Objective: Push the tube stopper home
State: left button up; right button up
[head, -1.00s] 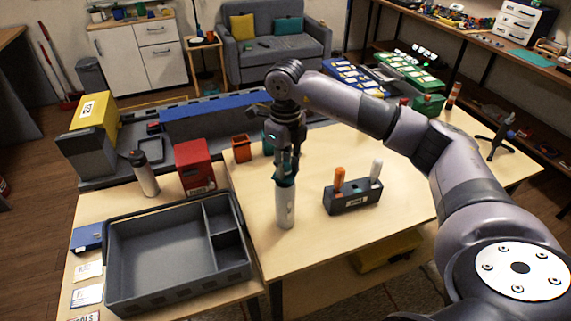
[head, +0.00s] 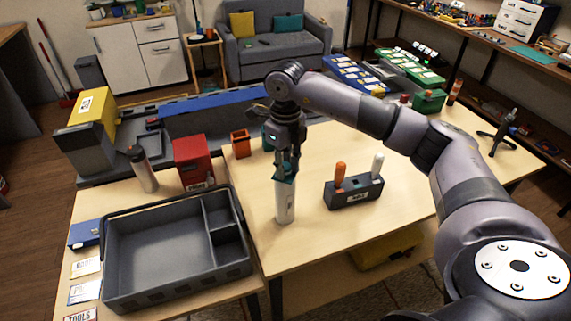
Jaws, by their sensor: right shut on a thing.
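A pale grey-white tube (head: 285,206) stands upright on the light wooden table, near its left edge. A teal stopper (head: 286,172) is at the top of the tube, in line with it. My right gripper (head: 287,167) points down from above and is shut on the stopper. The fingers partly hide the stopper, and I cannot tell how deep it sits in the tube. My left gripper is not in view.
A dark block (head: 353,192) with an orange and a white handle stands right of the tube. A grey divided tray (head: 160,255) lies to the left. A red box (head: 194,162) and a small orange bin (head: 241,143) stand behind. The table's front right is clear.

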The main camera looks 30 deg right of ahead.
jog(key=shift+f, duration=0.15)
jog(key=o, duration=1)
jog(key=shift+o, duration=0.2)
